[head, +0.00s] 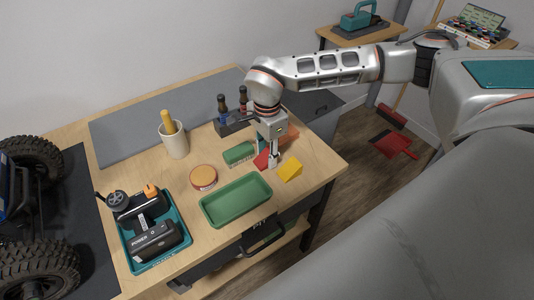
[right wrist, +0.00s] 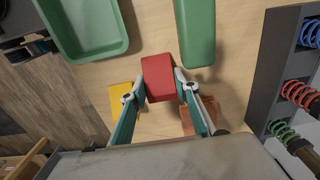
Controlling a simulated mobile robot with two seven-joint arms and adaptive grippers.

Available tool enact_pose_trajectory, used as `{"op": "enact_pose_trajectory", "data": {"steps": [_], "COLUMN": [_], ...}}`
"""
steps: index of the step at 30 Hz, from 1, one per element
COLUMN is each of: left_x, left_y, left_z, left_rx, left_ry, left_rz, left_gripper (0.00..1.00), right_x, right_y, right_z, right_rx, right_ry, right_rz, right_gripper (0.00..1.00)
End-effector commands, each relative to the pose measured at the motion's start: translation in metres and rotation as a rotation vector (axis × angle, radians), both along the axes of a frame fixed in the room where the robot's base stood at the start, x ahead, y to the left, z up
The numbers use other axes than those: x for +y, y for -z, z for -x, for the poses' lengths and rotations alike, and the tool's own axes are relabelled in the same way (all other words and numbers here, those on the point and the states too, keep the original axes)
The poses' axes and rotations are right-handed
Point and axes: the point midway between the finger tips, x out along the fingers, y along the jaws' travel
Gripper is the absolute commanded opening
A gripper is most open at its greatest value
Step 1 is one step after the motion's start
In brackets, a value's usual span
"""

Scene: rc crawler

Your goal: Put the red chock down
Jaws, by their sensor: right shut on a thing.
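The red chock (right wrist: 158,78) is between the fingers of my right gripper (right wrist: 160,92), which is shut on it. In the head view the chock (head: 261,160) shows partly beside my right gripper (head: 272,164), low over the wooden bench top (head: 325,161). I cannot tell whether its underside touches the bench. A yellow wedge (head: 291,169) lies close by, to the right of the gripper; it also shows in the right wrist view (right wrist: 120,99). My left gripper is not in view.
A green tray (head: 236,217) and a green block (head: 239,153) lie near the chock. An orange-red piece (right wrist: 202,113) is beside the fingers. A round tin (head: 203,177), a cup (head: 174,145), a teal bin (head: 129,257) and a crawler (head: 30,240) stand further left.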

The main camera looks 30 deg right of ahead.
Motion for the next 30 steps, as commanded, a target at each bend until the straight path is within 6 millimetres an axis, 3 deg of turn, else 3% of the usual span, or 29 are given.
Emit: {"op": "enact_pose_trajectory", "data": {"steps": [2,3,5,17,23,30], "left_x": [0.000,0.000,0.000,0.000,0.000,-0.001], "left_y": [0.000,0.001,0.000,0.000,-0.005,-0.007], "left_z": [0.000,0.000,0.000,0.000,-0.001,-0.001], "left_rx": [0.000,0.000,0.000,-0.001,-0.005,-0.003], "left_ry": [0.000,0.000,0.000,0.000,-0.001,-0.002], "left_rz": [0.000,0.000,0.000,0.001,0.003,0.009], "left_gripper": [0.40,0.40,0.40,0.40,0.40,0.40], "right_x": [0.000,0.000,0.000,0.000,0.000,0.000], "right_y": [0.003,0.003,0.003,-0.001,-0.031,-0.081], "right_z": [0.000,0.000,0.000,0.000,-0.001,-0.001], "right_rx": [0.001,0.001,0.001,-0.001,-0.004,-0.005], "right_ry": [0.000,0.000,0.000,0.000,0.001,0.001], "right_rz": [0.000,0.000,0.000,0.000,-0.001,0.000], "right_gripper": [0.07,0.35,0.47,0.47,0.47,0.47]}}
